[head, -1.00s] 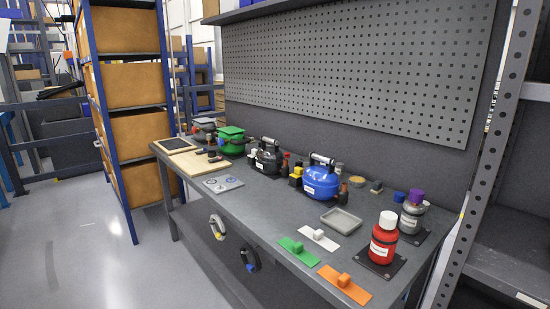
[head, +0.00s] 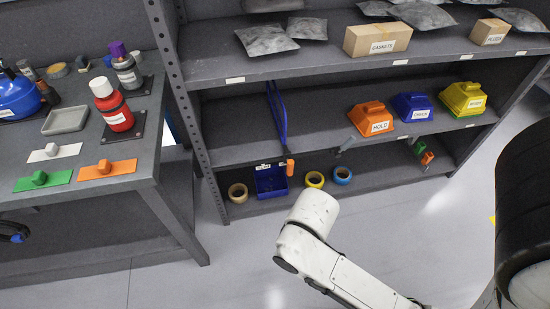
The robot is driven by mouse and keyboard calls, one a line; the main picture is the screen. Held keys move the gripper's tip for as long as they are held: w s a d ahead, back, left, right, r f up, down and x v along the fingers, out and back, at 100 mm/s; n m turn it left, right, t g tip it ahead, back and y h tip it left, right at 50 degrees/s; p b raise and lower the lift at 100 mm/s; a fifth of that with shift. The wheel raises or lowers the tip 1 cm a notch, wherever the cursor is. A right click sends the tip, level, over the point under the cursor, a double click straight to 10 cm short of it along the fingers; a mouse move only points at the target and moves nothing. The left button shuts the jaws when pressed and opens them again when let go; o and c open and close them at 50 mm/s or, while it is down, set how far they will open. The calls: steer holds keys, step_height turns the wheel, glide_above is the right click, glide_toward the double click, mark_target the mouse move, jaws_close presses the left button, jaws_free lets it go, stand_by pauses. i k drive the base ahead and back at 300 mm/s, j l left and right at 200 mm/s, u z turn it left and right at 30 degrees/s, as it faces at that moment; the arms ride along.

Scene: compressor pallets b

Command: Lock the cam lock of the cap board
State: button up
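I cannot make out a board that is clearly the cap board, nor a cam lock. On the bench at left, a red bottle with a white cap (head: 113,104) and a grey bottle with a purple cap (head: 125,68) stand upright on dark square plates. Part of my white arm shows at the lower middle, in front of the shelf unit. My gripper is not in view.
A grey shelf unit (head: 240,142) holds orange (head: 371,120), blue (head: 412,107) and yellow (head: 463,98) labelled covers. A blue bin (head: 270,181) and several tape rolls sit on its lowest shelf. Open floor (head: 400,225) lies in front. The bench edge (head: 140,183) is at left.

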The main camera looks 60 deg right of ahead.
mark_target(348, 143)
steer(key=z, duration=1.6)
